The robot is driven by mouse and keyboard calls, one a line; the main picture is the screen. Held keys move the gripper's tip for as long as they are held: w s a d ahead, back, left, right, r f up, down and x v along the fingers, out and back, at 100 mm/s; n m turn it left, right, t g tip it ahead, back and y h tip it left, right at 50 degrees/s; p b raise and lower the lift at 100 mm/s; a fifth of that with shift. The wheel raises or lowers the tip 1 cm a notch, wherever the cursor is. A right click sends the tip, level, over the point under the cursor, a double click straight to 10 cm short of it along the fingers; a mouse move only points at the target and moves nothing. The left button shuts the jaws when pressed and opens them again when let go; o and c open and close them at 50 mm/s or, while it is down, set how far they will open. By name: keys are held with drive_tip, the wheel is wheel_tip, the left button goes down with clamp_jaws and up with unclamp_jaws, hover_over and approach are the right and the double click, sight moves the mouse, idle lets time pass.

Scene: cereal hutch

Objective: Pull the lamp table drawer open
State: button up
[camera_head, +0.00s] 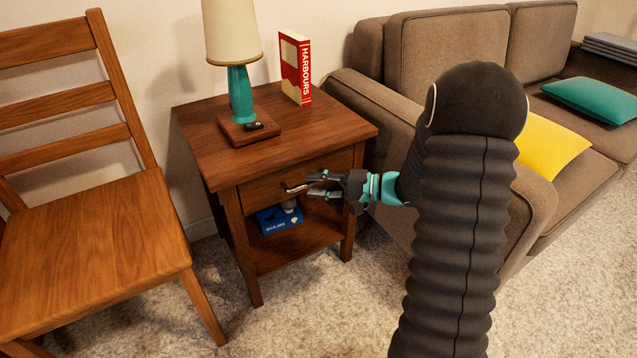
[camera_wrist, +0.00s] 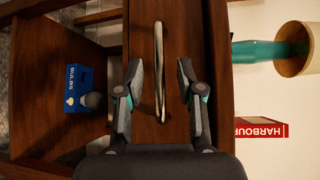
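The wooden lamp table (camera_head: 195,125) stands between the chair and the sofa. Its drawer (camera_head: 262,192) looks shut, with the front about flush with the frame. The drawer front also fills the middle of the wrist view (camera_wrist: 142,40). A slim metal handle (camera_head: 296,188) is on the drawer front and runs upright in the wrist view (camera_wrist: 159,65). My gripper (camera_head: 312,184) is at the drawer front, open. In the wrist view its fingertips (camera_wrist: 159,72) lie on either side of the handle, with gaps between. Whether the fingers reach past the bar in depth is unclear.
A lamp (camera_head: 240,95) and a red book (camera_head: 297,68) stand on the table top. A blue bulb box (camera_head: 279,220) lies on the lower shelf. A wooden chair (camera_head: 90,240) is at left; a brown sofa (camera_head: 380,110) is close at right.

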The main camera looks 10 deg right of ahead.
drive_tip(key=shift+x, duration=1.45)
clamp_jaws()
